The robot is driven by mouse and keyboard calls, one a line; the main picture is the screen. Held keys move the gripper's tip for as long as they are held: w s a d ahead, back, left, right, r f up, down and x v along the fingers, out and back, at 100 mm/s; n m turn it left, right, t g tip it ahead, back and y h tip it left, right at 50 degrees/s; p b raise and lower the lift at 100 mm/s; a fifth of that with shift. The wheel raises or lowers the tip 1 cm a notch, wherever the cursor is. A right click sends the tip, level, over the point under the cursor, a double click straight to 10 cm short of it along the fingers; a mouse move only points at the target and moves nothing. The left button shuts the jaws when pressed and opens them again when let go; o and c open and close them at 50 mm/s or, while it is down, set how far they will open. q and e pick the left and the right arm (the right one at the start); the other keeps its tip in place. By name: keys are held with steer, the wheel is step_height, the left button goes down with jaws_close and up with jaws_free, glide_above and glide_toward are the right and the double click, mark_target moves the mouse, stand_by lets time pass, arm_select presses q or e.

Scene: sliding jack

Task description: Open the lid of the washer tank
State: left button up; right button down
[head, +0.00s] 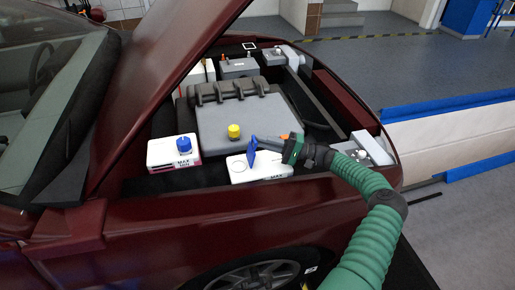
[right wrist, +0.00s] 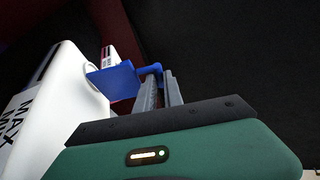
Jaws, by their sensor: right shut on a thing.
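The washer tank (head: 262,174) is a white tank marked MAX at the near side of the engine bay. Its blue lid (head: 251,156) stands raised on edge, and a round outline shows on the tank's top beside it. My right gripper (head: 263,142) comes in from the right and is shut on the lid's edge. In the right wrist view, the blue lid (right wrist: 112,82) is at the tips of my grey fingers (right wrist: 160,88), with the white tank (right wrist: 50,90) to the left. My left gripper is not in view.
A second white tank (head: 172,153) with a blue cap stands to the left. A grey engine cover (head: 235,118) with a yellow cap (head: 234,131) lies behind. The raised red hood (head: 165,60) slopes above on the left. The red fender (head: 200,225) borders the bay in front.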

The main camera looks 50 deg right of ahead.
steer(key=shift+s+d+f+b, duration=0.25)
steer(key=shift+d+f+b, duration=0.2)
steer(key=shift+b, duration=0.1)
steer(key=shift+s+f, duration=0.1)
steer(key=c, duration=1.7)
jaws_free()
steer(key=shift+c, duration=0.2)
steer(key=b+v, duration=0.2)
steer(key=v, duration=1.5)
steer(key=shift+r, duration=0.2)
steer(key=shift+d, duration=0.15)
